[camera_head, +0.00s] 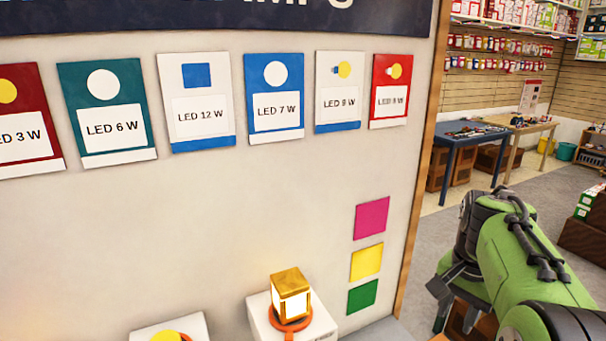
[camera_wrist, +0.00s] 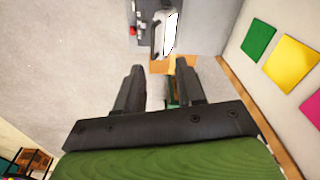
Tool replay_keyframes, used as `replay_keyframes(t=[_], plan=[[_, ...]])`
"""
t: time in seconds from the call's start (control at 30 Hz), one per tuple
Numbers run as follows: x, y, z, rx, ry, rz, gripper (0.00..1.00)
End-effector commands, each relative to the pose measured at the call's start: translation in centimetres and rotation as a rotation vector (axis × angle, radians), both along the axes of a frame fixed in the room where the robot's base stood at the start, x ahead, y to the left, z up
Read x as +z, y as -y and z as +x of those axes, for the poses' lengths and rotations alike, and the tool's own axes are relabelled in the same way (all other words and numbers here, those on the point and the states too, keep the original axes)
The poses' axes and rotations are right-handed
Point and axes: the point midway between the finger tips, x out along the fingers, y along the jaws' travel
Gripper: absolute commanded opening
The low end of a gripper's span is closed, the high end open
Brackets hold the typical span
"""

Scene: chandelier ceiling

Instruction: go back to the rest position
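My gripper (camera_wrist: 159,76) shows in the wrist view with its two dark fingers apart. Nothing is held between them; the gap shows floor and distant things beyond. In the head view my green and black arm is at the lower right, in front of the open shop floor and right of the display wall (camera_head: 200,210). Dark parts near the arm's lower left are partly cut off by the frame, and the fingers cannot be made out clearly there.
A gold lantern lamp (camera_head: 290,293) stands on a white box (camera_head: 262,318) by the wall. Pink (camera_head: 371,218), yellow (camera_head: 366,262) and green (camera_head: 362,296) squares are on the wall. A blue table (camera_head: 470,135) stands behind. Grey floor (camera_head: 425,240) lies clear beside the wall.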

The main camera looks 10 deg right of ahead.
Motion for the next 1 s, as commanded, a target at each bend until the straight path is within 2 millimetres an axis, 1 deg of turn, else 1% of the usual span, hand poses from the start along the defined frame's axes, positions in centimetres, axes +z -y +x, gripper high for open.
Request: replay_keyframes(t=[0.03, 0.1, 0.17, 0.2, 0.27, 0.3, 0.4, 0.5, 0.6, 1.0], plan=[[1.3, -2.7, -1.6, 0.107, 0.041, -0.024, 0.38], [2.2, -5.9, -3.9, 0.261, 0.096, -0.057, 0.38], [2.5, -8.4, -6.1, 0.391, 0.142, -0.086, 0.38], [2.5, -9.9, -7.6, 0.476, 0.174, -0.103, 0.38], [2.1, -11.9, -10.0, 0.603, 0.224, -0.133, 0.38], [1.6, -13.1, -11.6, 0.682, 0.255, -0.149, 0.38], [0.2, -15.0, -14.6, 0.844, 0.321, -0.185, 0.38], [-1.0, -16.1, -16.4, 0.942, 0.363, -0.207, 0.38], [-1.5, -16.4, -16.9, 0.976, 0.376, -0.215, 0.38], [-1.5, -16.3, -16.9, 0.972, 0.374, -0.215, 0.38]])
